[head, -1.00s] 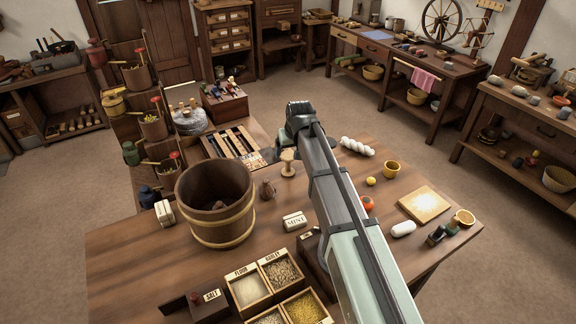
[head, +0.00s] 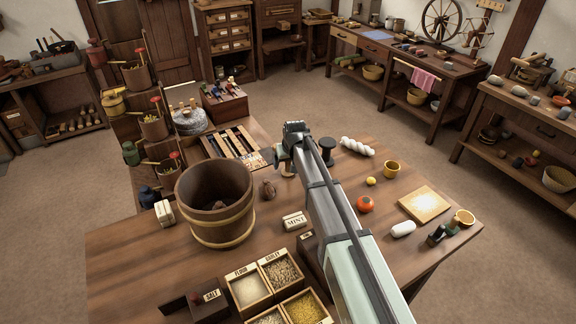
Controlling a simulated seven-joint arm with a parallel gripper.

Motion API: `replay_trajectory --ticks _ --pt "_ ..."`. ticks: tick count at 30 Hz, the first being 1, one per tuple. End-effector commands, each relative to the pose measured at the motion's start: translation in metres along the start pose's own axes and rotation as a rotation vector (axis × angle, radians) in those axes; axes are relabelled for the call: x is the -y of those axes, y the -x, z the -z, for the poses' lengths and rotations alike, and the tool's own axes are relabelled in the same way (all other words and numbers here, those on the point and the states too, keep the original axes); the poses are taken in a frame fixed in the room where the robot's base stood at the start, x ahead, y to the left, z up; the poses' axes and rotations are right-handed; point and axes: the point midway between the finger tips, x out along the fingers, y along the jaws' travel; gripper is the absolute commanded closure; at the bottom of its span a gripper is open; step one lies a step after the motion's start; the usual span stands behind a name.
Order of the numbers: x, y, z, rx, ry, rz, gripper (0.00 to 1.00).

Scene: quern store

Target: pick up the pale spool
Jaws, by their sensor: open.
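The pale spool (head: 287,173) stands on the wooden table right of the small brown sack. My gripper hides most of it, and only a sliver shows below the gripper. My gripper (head: 280,158) is open and overlaps the spool in the head view. Whether the fingers are above, around or beside the spool cannot be told from here. A dark spool (head: 327,150) stands just right of my gripper.
A large wooden bucket (head: 216,205) stands left, with a small brown sack (head: 268,189) beside it. A MINT block (head: 295,221) lies nearer. A divided tray (head: 238,143) lies behind left.

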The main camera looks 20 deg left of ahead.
Motion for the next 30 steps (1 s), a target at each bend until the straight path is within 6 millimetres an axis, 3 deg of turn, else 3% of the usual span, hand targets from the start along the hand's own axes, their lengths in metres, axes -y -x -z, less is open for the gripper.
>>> replay_trajectory --ticks 7,24,30 --pt "0.0001 -0.0018 0.0001 -0.001 0.0 0.0 0.14" --pt "0.0 -0.0015 0.0001 -0.001 0.0 0.0 0.69" --pt "0.0001 -0.0014 0.0002 -0.001 0.0 0.0 0.7"
